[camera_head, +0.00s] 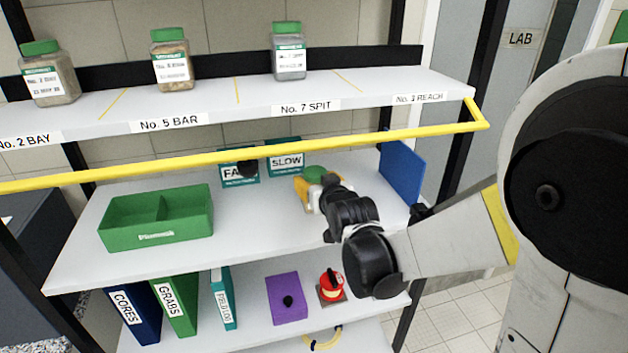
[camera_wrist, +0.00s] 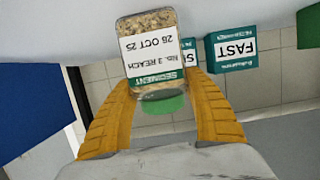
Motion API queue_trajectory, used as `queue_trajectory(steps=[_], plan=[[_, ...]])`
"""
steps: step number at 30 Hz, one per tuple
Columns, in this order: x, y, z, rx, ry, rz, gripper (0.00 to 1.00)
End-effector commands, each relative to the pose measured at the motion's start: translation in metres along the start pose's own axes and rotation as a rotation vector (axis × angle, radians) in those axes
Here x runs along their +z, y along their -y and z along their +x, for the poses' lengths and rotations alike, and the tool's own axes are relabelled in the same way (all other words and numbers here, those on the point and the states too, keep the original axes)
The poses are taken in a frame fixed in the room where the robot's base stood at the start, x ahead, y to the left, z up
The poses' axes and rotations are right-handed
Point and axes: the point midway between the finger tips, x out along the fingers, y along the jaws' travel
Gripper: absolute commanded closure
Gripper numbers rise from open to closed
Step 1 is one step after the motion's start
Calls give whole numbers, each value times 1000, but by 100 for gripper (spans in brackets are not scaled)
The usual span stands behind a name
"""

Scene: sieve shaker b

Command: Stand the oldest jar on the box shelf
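The jar (camera_wrist: 152,52) has a green lid and a label reading No. 3 REACH, 28 OCT 25. It is upside down in the wrist view, base toward the pale shelf surface. In the head view its green lid (camera_head: 316,172) shows over the middle shelf (camera_head: 255,225), the rest mostly hidden by my gripper. My gripper (camera_wrist: 162,85) has its yellow fingers on both sides of the jar near the lid and appears shut on it. I cannot tell whether the base touches the shelf. Three other green-lidded jars stand on the top shelf: left (camera_head: 50,75), middle (camera_head: 172,62), right (camera_head: 289,55).
A yellow rail (camera_head: 250,152) runs in front of the shelves. The middle shelf holds a green divided box (camera_head: 155,218), FAST (camera_head: 240,172) and SLOW (camera_head: 286,160) boxes, and a blue panel (camera_head: 402,172). The No. 3 REACH place (camera_head: 420,98) is empty. Binders (camera_head: 175,303) stand below.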

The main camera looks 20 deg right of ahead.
Motion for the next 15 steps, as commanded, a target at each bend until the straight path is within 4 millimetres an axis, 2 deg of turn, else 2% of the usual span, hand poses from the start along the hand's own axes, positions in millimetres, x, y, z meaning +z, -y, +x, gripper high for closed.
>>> queue_trajectory(steps=[1, 2, 13, 15], plan=[[1, 0, 0, 0, 0, 0, 30], [0, 0, 0, 0, 0, 0, 21], [-4, 0, -1, 0, 0, 0, 20], [-4, 0, -8, 0, 0, 0, 20]])
